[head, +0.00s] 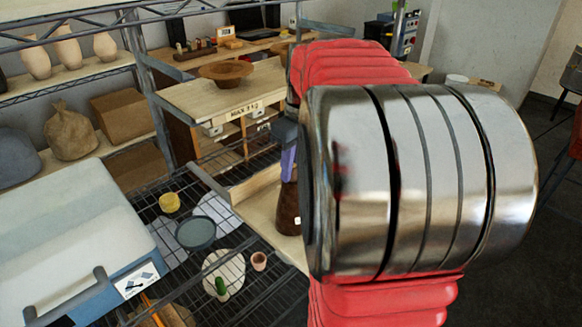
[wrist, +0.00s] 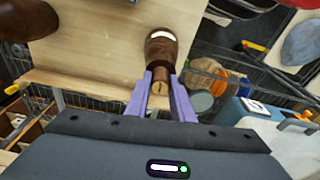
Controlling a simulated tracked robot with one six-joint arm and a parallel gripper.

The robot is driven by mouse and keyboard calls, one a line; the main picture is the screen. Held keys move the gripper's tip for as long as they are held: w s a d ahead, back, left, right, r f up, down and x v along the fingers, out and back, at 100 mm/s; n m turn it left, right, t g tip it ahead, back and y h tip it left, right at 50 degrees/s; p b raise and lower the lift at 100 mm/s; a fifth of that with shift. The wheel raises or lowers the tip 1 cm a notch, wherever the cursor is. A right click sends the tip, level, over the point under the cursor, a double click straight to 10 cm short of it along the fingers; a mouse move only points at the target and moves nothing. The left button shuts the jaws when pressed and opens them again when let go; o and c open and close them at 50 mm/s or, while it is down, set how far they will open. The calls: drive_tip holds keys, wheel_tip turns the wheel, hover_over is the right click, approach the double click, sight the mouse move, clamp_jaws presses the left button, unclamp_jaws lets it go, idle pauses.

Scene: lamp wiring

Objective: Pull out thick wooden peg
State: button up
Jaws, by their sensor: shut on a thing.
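A dark brown, glossy lamp body (wrist: 161,45) stands on a pale wooden board; in the head view the lamp body (head: 288,212) shows below my gripper (head: 288,165). A lighter brown wooden peg (wrist: 159,88) lies at the lamp body's narrow end, in line with it. My gripper (wrist: 160,80) has its two purple fingers on either side of the peg and is shut on it. I cannot tell how deep the peg sits in the lamp body. My own arm hides much of the right side of the head view.
A wire shelf holds a yellow cup (head: 169,202), a grey-green dish (head: 196,233) and a small cactus (head: 221,287). A pale blue box (head: 75,235) stands at left. A wooden bench with a brown bowl (head: 226,72) is behind. Another brown rounded object (wrist: 25,18) sits at the board's left.

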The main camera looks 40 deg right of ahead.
drive_tip(key=o, duration=0.4)
clamp_jaws()
drive_tip(key=shift+r, duration=0.7)
idle(0.4)
drive_tip(key=shift+r, duration=2.8)
